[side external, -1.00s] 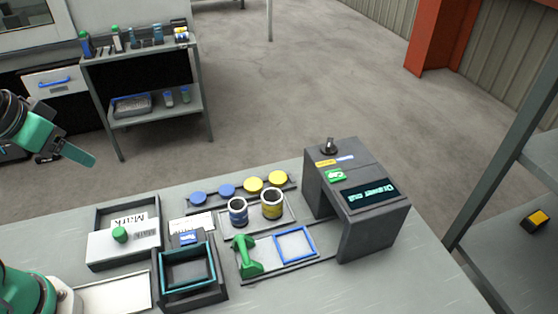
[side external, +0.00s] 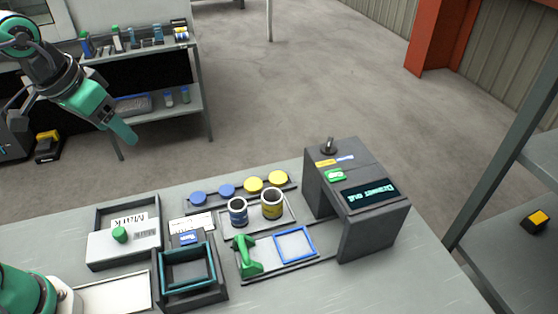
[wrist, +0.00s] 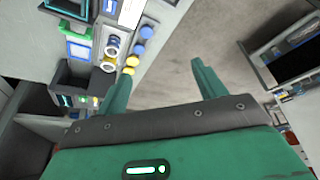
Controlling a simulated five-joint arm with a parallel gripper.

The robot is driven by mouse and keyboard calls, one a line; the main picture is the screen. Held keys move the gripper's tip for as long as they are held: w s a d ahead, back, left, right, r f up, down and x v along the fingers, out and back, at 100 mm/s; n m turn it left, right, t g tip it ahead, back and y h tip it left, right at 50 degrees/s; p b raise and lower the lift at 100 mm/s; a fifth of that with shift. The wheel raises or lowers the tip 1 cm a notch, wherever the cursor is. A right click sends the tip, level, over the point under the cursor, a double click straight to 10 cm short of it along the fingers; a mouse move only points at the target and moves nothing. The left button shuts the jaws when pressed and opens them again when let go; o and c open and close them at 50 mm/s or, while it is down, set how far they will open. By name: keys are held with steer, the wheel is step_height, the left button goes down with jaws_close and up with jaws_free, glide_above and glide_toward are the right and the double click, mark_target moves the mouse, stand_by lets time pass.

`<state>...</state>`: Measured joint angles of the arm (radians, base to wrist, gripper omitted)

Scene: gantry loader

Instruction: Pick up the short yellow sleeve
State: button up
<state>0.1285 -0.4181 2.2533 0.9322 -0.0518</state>
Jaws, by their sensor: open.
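A yellow-banded hollow cylinder, which looks like the yellow sleeve (side external: 272,204), stands upright in a shallow grey tray (side external: 290,222) on the bench. It also shows in the wrist view (wrist: 108,66), left of my fingers. A smaller blue-banded cylinder (side external: 237,212) stands beside it, to its left. My gripper (side external: 128,138) is in the air, to the upper left of the tray and well apart from the sleeve. In the wrist view my gripper (wrist: 161,72) shows two spread fingers with nothing between them.
Blue and yellow discs (side external: 253,185) lie in a row behind the tray. A dark box with a display (side external: 350,205) stands to the right. A green handle (side external: 243,255) and a blue frame (side external: 295,245) lie in front. A shelf (side external: 150,105) stands at the back left.

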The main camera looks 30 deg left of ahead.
steer(key=w+d+f+m+g, duration=0.1)
steer(key=w+d+f, duration=0.1)
steer(key=w+d, duration=0.45)
steer(key=m+g, duration=0.2)
steer(key=g, duration=0.1)
glide_above(272, 201)
steer(key=s+d, duration=0.1)
step_height(272, 201, down, 15)
steer(key=shift+y, duration=0.3)
steer(key=shift+s+f, duration=0.25)
steer(key=shift+f, duration=1.7)
steer(key=shift+s+f, duration=0.2)
steer(key=shift+f, duration=1.7)
steer(key=c, duration=1.3)
